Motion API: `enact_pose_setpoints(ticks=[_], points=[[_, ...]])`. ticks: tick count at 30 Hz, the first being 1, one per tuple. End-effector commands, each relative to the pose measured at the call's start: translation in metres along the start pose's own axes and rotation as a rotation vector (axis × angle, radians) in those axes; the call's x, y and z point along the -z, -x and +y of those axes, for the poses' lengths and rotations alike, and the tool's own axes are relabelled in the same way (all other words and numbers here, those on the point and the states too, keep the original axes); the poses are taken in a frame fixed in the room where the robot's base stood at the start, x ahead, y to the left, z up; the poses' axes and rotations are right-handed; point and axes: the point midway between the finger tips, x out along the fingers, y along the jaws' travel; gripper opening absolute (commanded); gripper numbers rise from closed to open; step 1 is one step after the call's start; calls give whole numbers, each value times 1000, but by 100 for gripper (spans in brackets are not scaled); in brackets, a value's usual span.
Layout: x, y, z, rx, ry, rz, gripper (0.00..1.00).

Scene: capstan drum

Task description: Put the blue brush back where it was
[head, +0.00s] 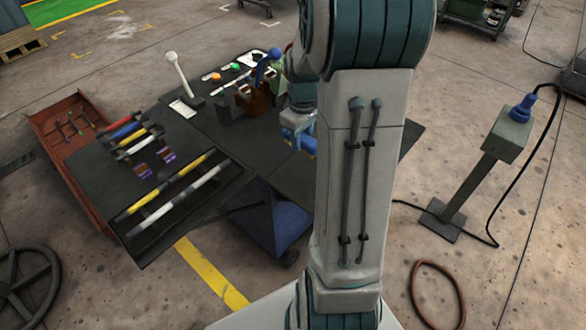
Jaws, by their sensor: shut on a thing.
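My gripper (296,127) is partly hidden behind my own arm, over the right part of the dark table (225,146). Its jaws are shut on a blue thing (307,144), seen only in part just below them, which looks like the blue brush. I cannot tell whether it touches the table top. Another blue shape (266,64) rises above a brown block (258,100) at the back of the table; I cannot make out what it is. My arm hides the table just right of the gripper.
Striped bars (165,187) and several coloured tools lie at the table's left. A white-knobbed lever (178,72) stands upright at the back. A red tray (66,128) is at the left. A grey post (486,160) with a cable stands on the floor at the right.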

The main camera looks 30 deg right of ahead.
Motion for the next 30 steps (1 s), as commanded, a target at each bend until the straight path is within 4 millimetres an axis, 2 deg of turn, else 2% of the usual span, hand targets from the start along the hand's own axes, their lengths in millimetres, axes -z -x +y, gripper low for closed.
enact_pose_setpoints(ticks=[1,3,9,11,19,30], points=[[-3,-7,-12,2,4,-2,9],[-7,-14,-25,1,2,-2,9],[-11,-28,-45,0,0,0,9],[-12,-31,-46,1,0,-1,9],[-12,-65,-46,1,-1,-1,9],[-12,-71,-46,0,-1,0,9]])
